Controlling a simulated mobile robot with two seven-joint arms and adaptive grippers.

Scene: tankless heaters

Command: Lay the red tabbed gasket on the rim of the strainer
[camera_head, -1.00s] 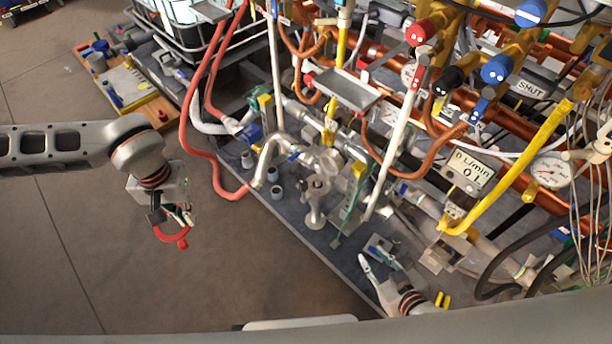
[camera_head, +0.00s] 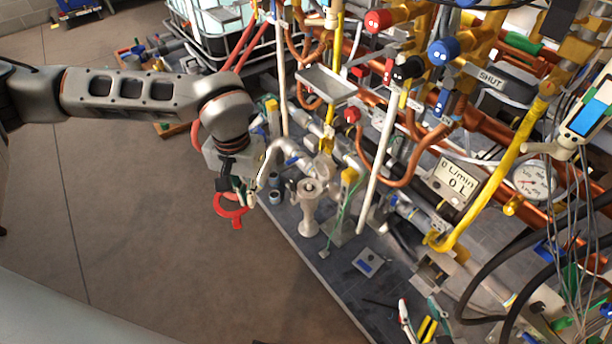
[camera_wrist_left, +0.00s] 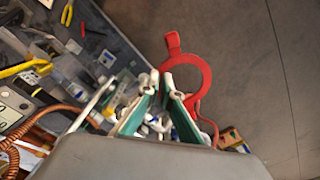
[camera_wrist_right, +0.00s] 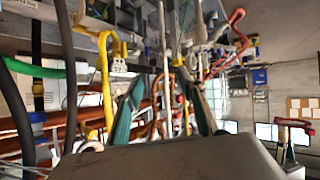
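The red tabbed gasket (camera_head: 232,212) is a flat ring held at the fingertips of my left gripper (camera_head: 240,192), over the floor left of the bench edge. The left wrist view shows the gasket (camera_wrist_left: 205,72) with its tab and the shut fingers (camera_wrist_left: 158,82) on its near side. An upright grey, waisted fitting with a round top, seemingly the strainer (camera_head: 309,212), stands near the bench edge, right of the gasket and apart from it. My right gripper (camera_head: 420,312) is at the bottom edge, partly cut off; the right wrist view shows its fingers (camera_wrist_right: 163,95) apart and empty.
A bent silver pipe (camera_head: 268,160) rises between the left gripper and the fitting. Small grey cups (camera_head: 275,180) stand close by. A white pole (camera_head: 378,165) and copper pipes crowd the bench behind. A flat grey plate (camera_head: 369,262) lies in front. The floor at left is clear.

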